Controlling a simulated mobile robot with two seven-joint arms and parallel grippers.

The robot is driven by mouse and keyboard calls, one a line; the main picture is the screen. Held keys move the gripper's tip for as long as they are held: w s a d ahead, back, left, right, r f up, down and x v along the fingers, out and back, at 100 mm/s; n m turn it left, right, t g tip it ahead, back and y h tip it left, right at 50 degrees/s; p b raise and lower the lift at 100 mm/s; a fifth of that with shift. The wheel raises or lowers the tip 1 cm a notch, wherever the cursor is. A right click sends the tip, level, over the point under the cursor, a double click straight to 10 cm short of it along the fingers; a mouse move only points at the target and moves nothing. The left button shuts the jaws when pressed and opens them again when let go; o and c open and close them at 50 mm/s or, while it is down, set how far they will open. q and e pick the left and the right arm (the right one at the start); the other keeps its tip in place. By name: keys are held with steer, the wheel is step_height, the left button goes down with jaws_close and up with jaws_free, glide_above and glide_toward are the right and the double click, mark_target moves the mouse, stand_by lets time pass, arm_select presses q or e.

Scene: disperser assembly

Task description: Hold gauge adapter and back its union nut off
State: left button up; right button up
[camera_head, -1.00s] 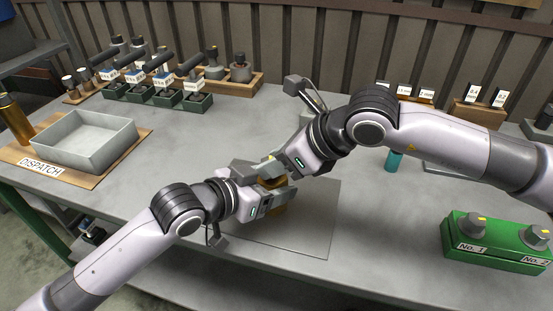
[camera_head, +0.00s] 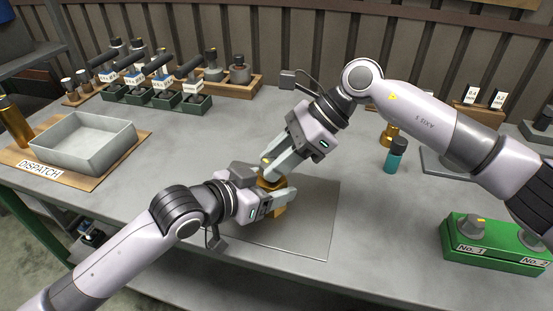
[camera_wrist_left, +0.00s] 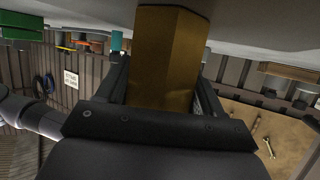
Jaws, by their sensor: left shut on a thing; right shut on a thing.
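The brass gauge adapter (camera_head: 280,209) stands between my two grippers over the grey mat in the head view. In the left wrist view its hexagonal brass body (camera_wrist_left: 167,62) rises between the jaws. My left gripper (camera_head: 277,200) is shut on the body from the left. My right gripper (camera_head: 266,172) reaches down from the upper right and is shut on the brass union nut (camera_head: 270,183) at the top. The fingers hide most of the nut and its thread.
The grey mat (camera_head: 310,225) lies under the grippers. A grey tray on the DISPATCH board (camera_head: 128,145) is at left. A green block (camera_head: 490,250) with two knobs is at right. A teal bottle (camera_head: 396,157) stands behind it. Racks of tools line the back left.

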steer(key=shift+w+a+n+g+h, duration=0.1)
steer(key=shift+n+g+h, duration=0.15)
steer(key=shift+n+g, duration=0.7)
steer(key=shift+w+n+g+h, duration=0.1)
steer(key=shift+n+g+h, duration=0.15)
steer(key=shift+n+g, duration=0.7)
steer(key=shift+n, duration=0.4)
steer(key=o, duration=0.8)
steer(key=v, duration=1.2)
steer(key=shift+s+r, duration=0.15)
steer(key=shift+s, duration=0.1)
arm_select(q)
steer(key=o, duration=1.5)
